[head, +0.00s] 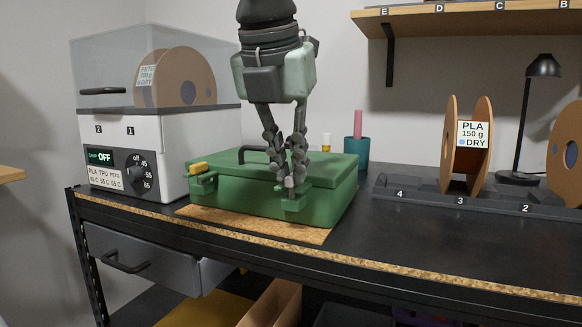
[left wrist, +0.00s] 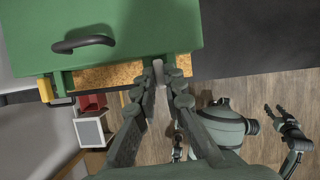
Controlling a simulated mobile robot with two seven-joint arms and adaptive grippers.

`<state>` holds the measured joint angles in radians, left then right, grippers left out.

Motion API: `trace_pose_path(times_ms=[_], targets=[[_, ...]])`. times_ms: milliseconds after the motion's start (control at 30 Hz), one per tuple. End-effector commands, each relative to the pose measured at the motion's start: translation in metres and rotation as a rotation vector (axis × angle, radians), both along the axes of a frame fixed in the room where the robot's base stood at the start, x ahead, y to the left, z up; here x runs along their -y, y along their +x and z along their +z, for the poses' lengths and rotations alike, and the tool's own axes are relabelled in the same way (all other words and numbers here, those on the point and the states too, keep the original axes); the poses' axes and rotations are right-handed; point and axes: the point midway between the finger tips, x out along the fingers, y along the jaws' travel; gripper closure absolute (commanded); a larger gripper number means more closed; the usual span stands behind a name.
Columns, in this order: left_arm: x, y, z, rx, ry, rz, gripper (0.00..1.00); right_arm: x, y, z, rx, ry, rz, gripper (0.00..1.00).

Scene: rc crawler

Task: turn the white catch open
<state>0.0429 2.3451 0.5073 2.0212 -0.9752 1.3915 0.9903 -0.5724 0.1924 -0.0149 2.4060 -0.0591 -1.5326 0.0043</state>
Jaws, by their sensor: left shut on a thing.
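A green case (head: 230,199) with a black handle stands on the bench, its lid down. The white catch (left wrist: 158,72) is on its front, toward the right; in the left wrist view it shows as a pale piece between my fingertips. In the head view my fingers mostly hide it. My left gripper (head: 290,184) comes down from above and is shut on the catch; it also shows in the left wrist view (left wrist: 160,78). A yellow catch (head: 198,168) is at the case's left front. My right gripper (left wrist: 274,110) is open and empty, well away from the case.
A cork mat (head: 255,223) lies under the case. A white dryer (head: 158,140) with a spool stands close at left. A teal cup (head: 356,153) is behind the case. A black spool rack (head: 420,193) is at right. Dark bench top between case and rack is clear.

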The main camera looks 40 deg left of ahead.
Motion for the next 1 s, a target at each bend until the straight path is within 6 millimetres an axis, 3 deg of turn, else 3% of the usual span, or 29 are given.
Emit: trace_pose_path(times_ms=[700,733,800,1000], targets=[[-0.0009,0.0003,0.0009,0.002,0.0,-0.082,1.0,0.0002,-0.0015,0.002,-0.002,-0.001,-0.001,0.6],[-0.0009,0.0003,0.0009,0.002,0.0,-0.082,0.88,0.0002,-0.0015,0.002,-0.002,-0.001,-0.001,0.6],[-0.0009,0.0003,0.0008,0.002,0.0,-0.082,0.81,0.0002,-0.0014,0.002,-0.001,-0.001,0.0,0.6],[-0.0007,0.0,0.0004,0.001,0.0,-0.082,0.81,0.0001,-0.0012,0.0021,0.0,-0.001,0.0,0.6]])
